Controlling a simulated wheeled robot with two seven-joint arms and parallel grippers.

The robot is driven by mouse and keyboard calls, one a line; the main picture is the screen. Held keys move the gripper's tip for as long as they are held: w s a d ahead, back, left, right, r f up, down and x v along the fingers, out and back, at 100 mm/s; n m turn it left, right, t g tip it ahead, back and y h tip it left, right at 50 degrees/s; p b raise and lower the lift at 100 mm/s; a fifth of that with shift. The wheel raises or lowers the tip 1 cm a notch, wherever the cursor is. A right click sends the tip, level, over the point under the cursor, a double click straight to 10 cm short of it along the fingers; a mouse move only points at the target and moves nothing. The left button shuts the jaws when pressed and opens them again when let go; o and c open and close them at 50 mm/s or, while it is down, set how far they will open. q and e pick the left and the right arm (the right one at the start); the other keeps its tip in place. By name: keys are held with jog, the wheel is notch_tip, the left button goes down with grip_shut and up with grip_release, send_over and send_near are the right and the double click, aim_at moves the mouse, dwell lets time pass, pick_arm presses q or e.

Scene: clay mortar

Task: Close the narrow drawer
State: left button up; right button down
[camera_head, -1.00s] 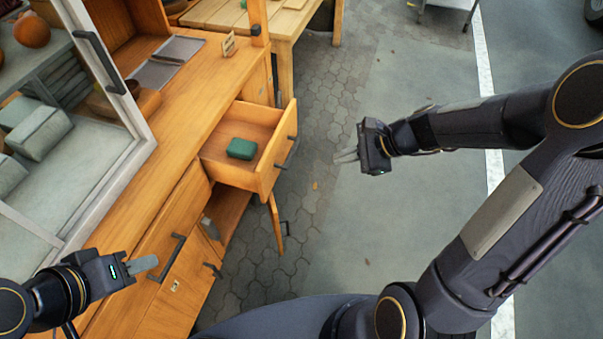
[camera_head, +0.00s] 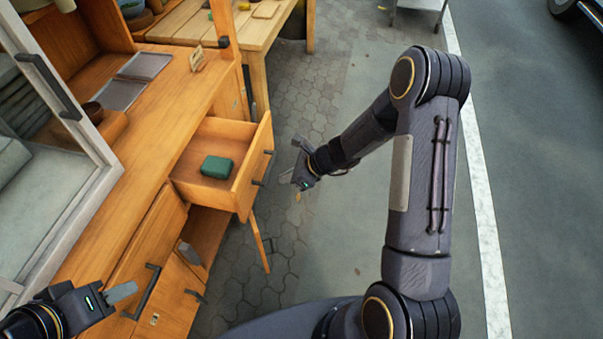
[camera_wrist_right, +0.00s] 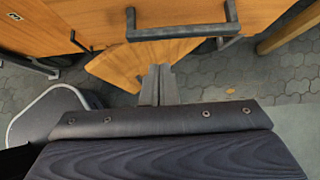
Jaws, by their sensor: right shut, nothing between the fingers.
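The narrow wooden drawer (camera_head: 250,178) stands pulled out from the cabinet in the head view, with a green block (camera_head: 217,167) inside. A dark bar handle (camera_head: 264,168) is on its front. In the right wrist view the drawer front (camera_wrist_right: 175,14) and handle (camera_wrist_right: 182,33) are ahead of the fingers. My right gripper (camera_head: 287,177) is shut and empty, just outside the drawer front, with a gap to it; its fingers also show in the wrist view (camera_wrist_right: 159,80). My left gripper (camera_head: 122,292) is by the lower cabinet fronts; its fingers overlap in view.
A cabinet door (camera_head: 260,242) hangs open below the drawer and also shows in the wrist view (camera_wrist_right: 128,64). The wooden counter (camera_head: 160,135) holds grey trays and a small sign. A wooden table (camera_head: 262,42) stands behind. The paved floor to the right is free.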

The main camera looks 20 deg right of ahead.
pick_arm(q)
jog(key=shift+r, duration=0.25)
pick_arm(e)
jog(key=shift+w+a+r, duration=0.1)
jog(key=shift+w+a, duration=0.6)
jog(key=shift+a, duration=0.35)
